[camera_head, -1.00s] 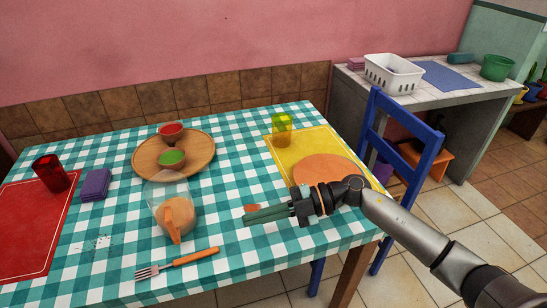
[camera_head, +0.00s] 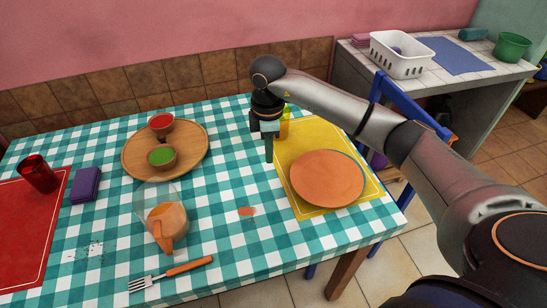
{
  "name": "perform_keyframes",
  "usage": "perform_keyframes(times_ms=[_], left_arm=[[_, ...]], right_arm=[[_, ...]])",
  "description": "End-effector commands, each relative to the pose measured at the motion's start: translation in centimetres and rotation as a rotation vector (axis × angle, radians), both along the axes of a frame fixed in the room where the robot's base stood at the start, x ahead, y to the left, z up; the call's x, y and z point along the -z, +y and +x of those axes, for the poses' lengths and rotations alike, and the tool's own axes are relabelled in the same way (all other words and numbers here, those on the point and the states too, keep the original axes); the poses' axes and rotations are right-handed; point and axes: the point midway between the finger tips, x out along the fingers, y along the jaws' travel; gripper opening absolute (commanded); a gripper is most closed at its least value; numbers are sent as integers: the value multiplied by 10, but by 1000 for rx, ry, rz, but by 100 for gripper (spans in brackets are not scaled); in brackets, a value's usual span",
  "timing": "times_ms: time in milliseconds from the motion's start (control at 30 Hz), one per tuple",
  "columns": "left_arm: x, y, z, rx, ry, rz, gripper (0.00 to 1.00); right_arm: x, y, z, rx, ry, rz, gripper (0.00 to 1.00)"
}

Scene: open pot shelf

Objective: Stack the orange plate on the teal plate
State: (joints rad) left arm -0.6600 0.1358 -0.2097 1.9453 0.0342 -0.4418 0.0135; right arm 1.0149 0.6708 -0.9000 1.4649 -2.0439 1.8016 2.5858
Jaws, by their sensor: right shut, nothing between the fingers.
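The orange plate (camera_head: 326,180) lies on the yellow placemat at the right of the table. A thin teal rim, the teal plate (camera_head: 358,164), shows along its upper right edge; the rest is hidden under the orange plate. My right gripper (camera_head: 269,158) is shut and empty. It points down, to the left of the plates and apart from them, near the placemat's left edge. My left gripper is not in view.
A yellow glass (camera_head: 285,120) is partly hidden behind my right arm. A pitcher (camera_head: 166,222), a fork (camera_head: 172,273) and a wooden tray (camera_head: 196,157) with two bowls stand left. A blue chair (camera_head: 415,104) is right of the table.

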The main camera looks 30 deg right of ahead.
Motion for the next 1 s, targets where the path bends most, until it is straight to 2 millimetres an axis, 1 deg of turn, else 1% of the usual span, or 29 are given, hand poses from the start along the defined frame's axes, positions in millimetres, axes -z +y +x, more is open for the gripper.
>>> perform_keyframes(times_ms=[300, 433, 500, 600, 700, 1000], left_arm=[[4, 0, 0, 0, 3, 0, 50], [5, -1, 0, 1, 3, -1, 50], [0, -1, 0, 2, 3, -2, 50], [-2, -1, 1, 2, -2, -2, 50], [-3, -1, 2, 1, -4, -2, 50], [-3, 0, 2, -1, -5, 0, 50]], right_arm=[[67, 1, -2, -3, 6, 3, 0], [93, 1, -1, -4, 5, 4, 0], [89, -13, -6, 0, 1, 3, 0], [89, -24, -12, -3, 1, 3, 0], [89, -32, -15, -3, 1, 4, 0], [90, -36, -17, -4, 1, 6, 0]])
